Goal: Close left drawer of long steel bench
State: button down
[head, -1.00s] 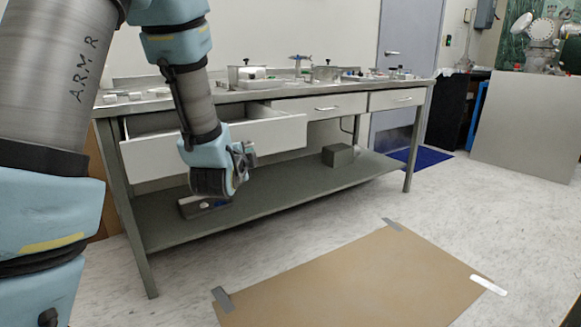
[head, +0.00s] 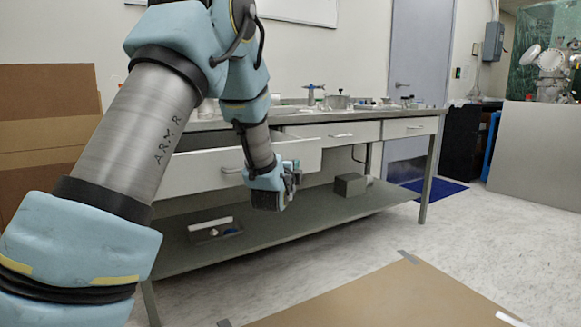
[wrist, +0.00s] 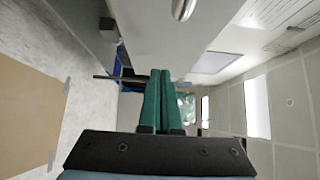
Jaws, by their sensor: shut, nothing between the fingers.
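The long steel bench (head: 385,110) runs across the head view. Its left drawer (head: 200,173) has a white front with a metal handle, and the front stands out from the bench, so the drawer is open. My arm hides part of the front. My gripper (head: 293,172) is in front of the right part of this drawer, low near its bottom edge. In the wrist view my gripper's green fingers (wrist: 159,75) are shut together and empty. A pale drawer front (wrist: 150,32) with a handle (wrist: 183,8) lies above them there; I cannot tell if they touch it.
The middle drawer (head: 335,134) and right drawer (head: 408,127) look shut. A lower shelf (head: 270,222) holds a grey block (head: 350,185) and a tray (head: 215,233). Small items stand on the benchtop. A brown floor mat (head: 390,295) lies in front, with open floor around it.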

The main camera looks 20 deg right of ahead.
jog(key=shift+w+a, duration=0.2)
jog(key=shift+w, duration=1.05)
